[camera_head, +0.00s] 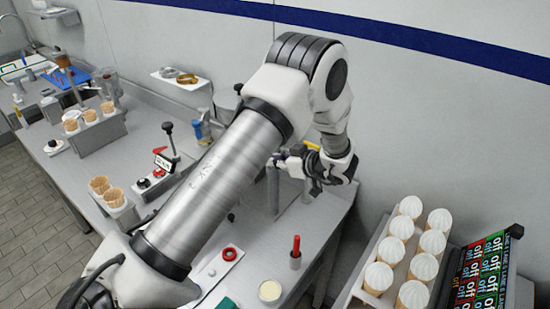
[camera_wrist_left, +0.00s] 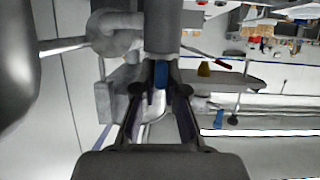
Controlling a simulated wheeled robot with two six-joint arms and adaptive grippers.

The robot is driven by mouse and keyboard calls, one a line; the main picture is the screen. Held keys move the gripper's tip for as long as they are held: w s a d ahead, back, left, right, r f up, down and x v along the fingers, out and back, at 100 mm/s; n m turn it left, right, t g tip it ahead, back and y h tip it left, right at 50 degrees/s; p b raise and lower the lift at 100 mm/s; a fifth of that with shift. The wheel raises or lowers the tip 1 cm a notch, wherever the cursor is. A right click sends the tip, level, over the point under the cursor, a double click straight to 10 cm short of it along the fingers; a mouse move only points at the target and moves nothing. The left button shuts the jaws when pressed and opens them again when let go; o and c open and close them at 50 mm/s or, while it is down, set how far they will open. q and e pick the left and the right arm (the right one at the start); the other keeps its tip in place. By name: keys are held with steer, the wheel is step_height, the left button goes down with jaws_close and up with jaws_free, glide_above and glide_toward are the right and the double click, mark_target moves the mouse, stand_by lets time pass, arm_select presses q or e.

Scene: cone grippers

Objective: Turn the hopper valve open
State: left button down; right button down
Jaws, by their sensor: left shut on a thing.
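My left gripper (camera_head: 290,160) reaches down from above, beside a grey upright post (camera_head: 273,188) at the back of the bench. In the left wrist view its two dark fingers (camera_wrist_left: 160,92) are closed around a small blue piece (camera_wrist_left: 160,75), which looks like a handle below a grey cylinder (camera_wrist_left: 161,30). I cannot tell for sure that this is the hopper valve. A yellow piece (camera_head: 312,146) shows right behind the gripper. My arm and gripper hide much of the fixture. My right gripper is in neither view.
A red-handled tool (camera_head: 295,246) stands in a holder near the bench front, by a cream-topped cup (camera_head: 270,290) and a red ring (camera_head: 229,254). White-topped cones (camera_head: 423,267) and an "off" panel (camera_head: 487,266) stand at right. A wall shelf (camera_head: 180,79) is behind my arm.

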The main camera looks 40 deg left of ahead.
arm_select(q)
steer(key=shift+f, duration=0.1)
stand_by(0.5)
steer(key=c, duration=1.2)
jaws_free()
steer(key=shift+a, duration=0.1)
steer(key=shift+c, duration=0.2)
steer(key=shift+a, duration=0.2)
steer(key=v, duration=1.2)
steer(key=shift+w, duration=0.2)
